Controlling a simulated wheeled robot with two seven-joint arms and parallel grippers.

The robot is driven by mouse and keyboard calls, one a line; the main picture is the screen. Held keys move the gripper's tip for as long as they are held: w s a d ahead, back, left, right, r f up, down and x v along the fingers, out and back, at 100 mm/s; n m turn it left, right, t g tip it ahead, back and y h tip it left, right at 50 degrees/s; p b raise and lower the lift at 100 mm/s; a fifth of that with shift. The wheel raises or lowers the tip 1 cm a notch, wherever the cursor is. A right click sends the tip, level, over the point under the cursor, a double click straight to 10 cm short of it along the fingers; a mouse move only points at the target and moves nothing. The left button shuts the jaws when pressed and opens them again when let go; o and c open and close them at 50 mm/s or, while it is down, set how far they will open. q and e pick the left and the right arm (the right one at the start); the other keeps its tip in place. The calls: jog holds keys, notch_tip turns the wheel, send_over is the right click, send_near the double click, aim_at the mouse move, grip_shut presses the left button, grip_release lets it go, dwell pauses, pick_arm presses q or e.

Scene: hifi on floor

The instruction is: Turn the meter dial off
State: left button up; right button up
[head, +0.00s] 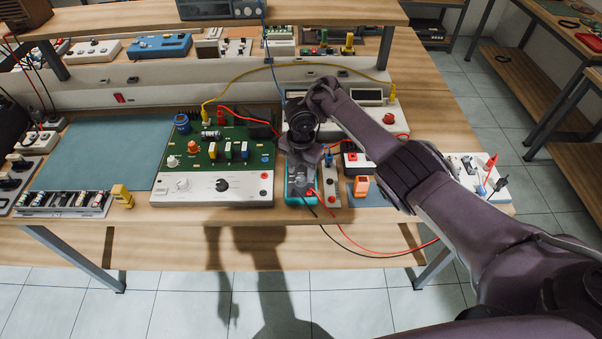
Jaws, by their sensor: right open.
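The meter (303,201) is a small teal-cased device lying near the front edge of the bench, with red and black leads at its lower end. My right gripper (304,158) is over the upper part of the meter, pointing down, and is open. Its wrist and fingers hide most of the meter's face. I cannot make out the dial or its setting, nor whether the fingers touch it. My left gripper is out of view.
A green circuit board panel (205,188) with knobs stands just left of the meter. A narrow switch module (329,185) and an orange block (361,186) are close on its right. A teal mat (105,150) lies at left. Yellow, red and blue cables cross the bench.

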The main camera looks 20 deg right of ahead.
aim_at(301, 177)
notch_tip(301, 177, up, 5)
jog(key=shift+f+p, duration=0.1)
jog(key=shift+p, duration=0.95)
jog(key=shift+r+p, duration=0.35)
